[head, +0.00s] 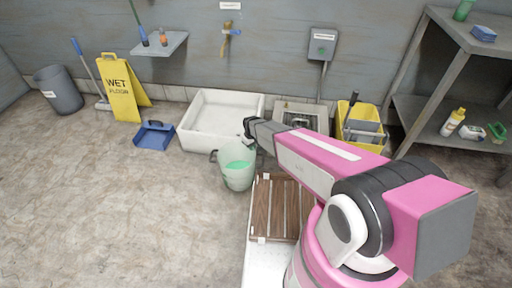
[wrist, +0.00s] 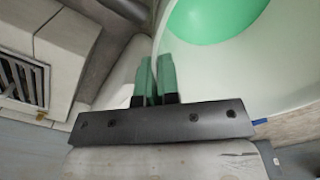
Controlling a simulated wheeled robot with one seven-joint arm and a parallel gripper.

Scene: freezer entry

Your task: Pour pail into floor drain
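The pail (head: 238,177) is pale, translucent green and holds bright green liquid. In the head view it is roughly upright, left of the slatted wooden board; I cannot tell whether it touches the floor. The wrist view shows its wall (wrist: 285,70) and liquid at upper right. My gripper (head: 248,140) is at the pail's far right rim. In the wrist view its green fingertips (wrist: 155,75) are close together, with the pail's thin wall running between them. The floor drain (head: 300,108), a grey square frame with a grate, lies behind and right of the pail; its grate (wrist: 24,80) shows in the wrist view.
A white basin (head: 204,139) stands left of the drain and a yellow mop bucket (head: 368,137) right of it. A blue dustpan (head: 153,136) and yellow wet-floor sign (head: 119,95) are at left. A slatted wooden board (head: 280,208) lies in front. A shelf (head: 455,40) stands at right.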

